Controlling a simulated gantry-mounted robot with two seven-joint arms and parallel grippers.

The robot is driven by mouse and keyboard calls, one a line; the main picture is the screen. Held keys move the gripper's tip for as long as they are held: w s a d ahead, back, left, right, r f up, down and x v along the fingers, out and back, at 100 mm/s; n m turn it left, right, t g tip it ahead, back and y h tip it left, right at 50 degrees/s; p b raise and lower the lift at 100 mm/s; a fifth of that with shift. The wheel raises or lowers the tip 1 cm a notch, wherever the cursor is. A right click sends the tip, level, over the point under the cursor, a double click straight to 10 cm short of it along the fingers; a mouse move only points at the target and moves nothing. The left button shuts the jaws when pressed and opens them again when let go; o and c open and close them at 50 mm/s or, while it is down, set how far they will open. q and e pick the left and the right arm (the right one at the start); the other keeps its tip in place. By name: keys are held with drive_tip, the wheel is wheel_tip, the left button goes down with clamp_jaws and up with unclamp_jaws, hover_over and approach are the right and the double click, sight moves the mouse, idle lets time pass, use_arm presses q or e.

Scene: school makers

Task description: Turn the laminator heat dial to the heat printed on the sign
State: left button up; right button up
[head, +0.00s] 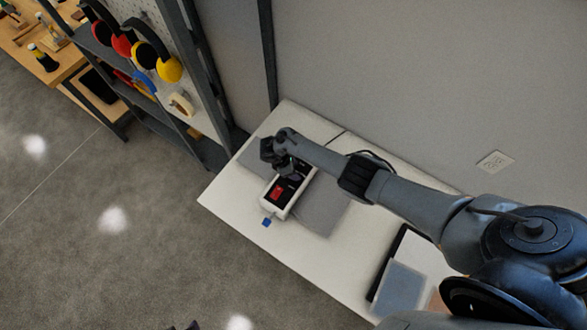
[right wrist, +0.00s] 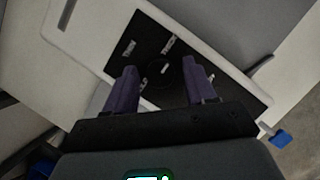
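The laminator (head: 269,205) is a white box with a black top panel and a red patch, lying on a grey sheet on the white table. In the right wrist view its black panel (right wrist: 215,84) carries white print, with "THIN" and another partly hidden label. A round black dial (right wrist: 162,72) with a small white mark sits on this panel. My right gripper (right wrist: 160,72) is over the panel, its two purple fingers apart on either side of the dial. Contact cannot be told. My left gripper is not clearly seen. No sign with a readable heat shows.
A blue tab (head: 267,222) sticks out at the laminator's near end. A pale wall plate (head: 495,161) is at right. A dark tray and a blue-grey sheet (head: 398,287) lie on the table's near right. A rack with ear defenders (head: 168,69) stands at left.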

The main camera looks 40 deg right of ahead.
drive_tip(key=shift+r, duration=0.1)
drive_tip(key=shift+a+r, duration=0.15)
drive_tip(key=shift+r, duration=0.1)
drive_tip(key=p+v, duration=0.3)
drive_tip(key=v, duration=0.7)
idle(0.3)
